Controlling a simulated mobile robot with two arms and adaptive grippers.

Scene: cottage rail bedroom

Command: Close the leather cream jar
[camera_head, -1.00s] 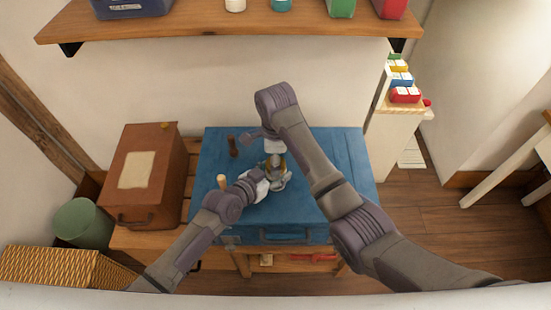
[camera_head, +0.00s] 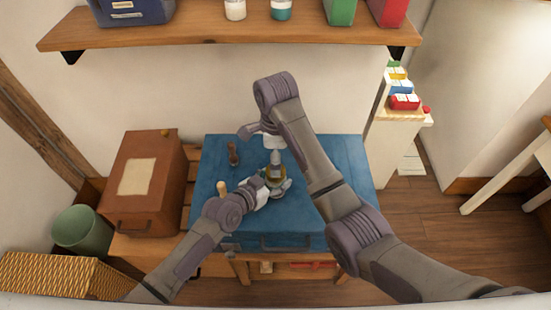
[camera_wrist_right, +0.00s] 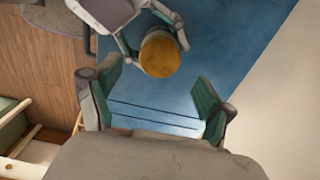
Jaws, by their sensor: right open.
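The jar (camera_head: 275,174) is a small round container with an amber-brown top, above the blue chest lid. In the right wrist view the round amber top (camera_wrist_right: 159,56) faces the camera; I cannot tell whether it is a lid or the cream inside. My left gripper (camera_head: 272,188) has its fingers on both sides of the jar and appears to hold it. The left fingers also show beside it in the right wrist view. My right gripper (camera_wrist_right: 157,104) is open and empty, apart from the jar and above it. In the head view it partly covers the jar.
The blue chest (camera_head: 330,165) has free room at right. A dark brown handled item (camera_head: 233,153) and a light wooden handle (camera_head: 222,188) are left of the grippers. A brown case (camera_head: 150,200) stands at left. A wall shelf (camera_head: 230,33) runs above.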

